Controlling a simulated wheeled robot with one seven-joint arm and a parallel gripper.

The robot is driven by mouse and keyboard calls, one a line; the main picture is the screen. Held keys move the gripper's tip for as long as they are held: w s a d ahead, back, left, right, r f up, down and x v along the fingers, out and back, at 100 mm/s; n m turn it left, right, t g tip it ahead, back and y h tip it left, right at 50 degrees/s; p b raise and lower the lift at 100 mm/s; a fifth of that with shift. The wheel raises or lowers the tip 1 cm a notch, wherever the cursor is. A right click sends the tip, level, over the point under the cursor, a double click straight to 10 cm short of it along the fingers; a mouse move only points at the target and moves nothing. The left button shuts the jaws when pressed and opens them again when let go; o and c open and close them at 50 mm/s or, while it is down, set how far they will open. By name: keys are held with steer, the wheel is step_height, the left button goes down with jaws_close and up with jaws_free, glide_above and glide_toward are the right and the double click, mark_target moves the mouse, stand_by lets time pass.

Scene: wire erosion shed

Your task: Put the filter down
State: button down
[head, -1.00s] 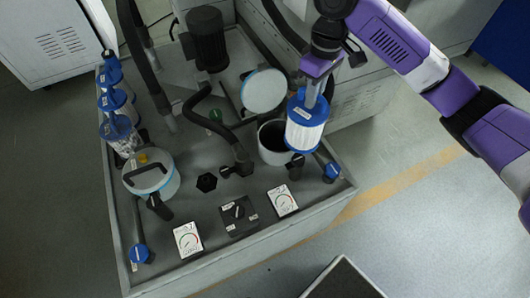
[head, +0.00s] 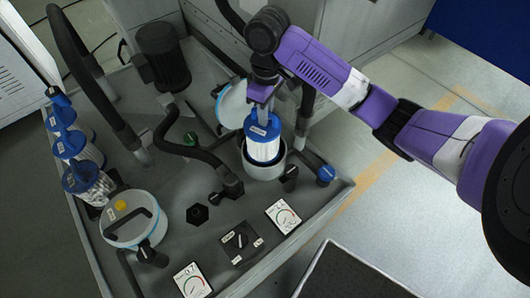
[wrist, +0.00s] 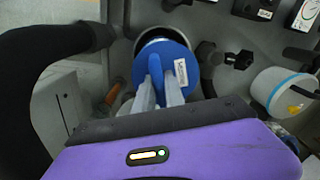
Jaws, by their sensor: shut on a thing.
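The filter (head: 264,149) is a white pleated cylinder with blue end caps and a small label on top. In the head view it stands about upright, its lower end inside the open white housing (head: 267,171). My gripper (head: 264,112) is above it, shut on the blue top. In the wrist view the filter's blue cap (wrist: 178,67) sits in the mouth of the housing (wrist: 161,36), with my gripper (wrist: 157,88) closed on its raised handle. Whether the filter's bottom touches the housing floor is hidden.
A lid (head: 233,103) stands open behind the housing. A closed canister (head: 133,223), several blue-capped filters (head: 82,177), a black motor (head: 163,57), dark hoses (head: 183,145) and gauges (head: 283,216) crowd the tray. A dark-topped surface (head: 350,275) is at the front.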

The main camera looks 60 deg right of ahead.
step_height(320, 180, down, 18)
steer(key=shift+r, duration=0.1)
stand_by(0.5)
steer(key=c, duration=1.4)
jaws_free()
steer(key=shift+b, duration=0.3)
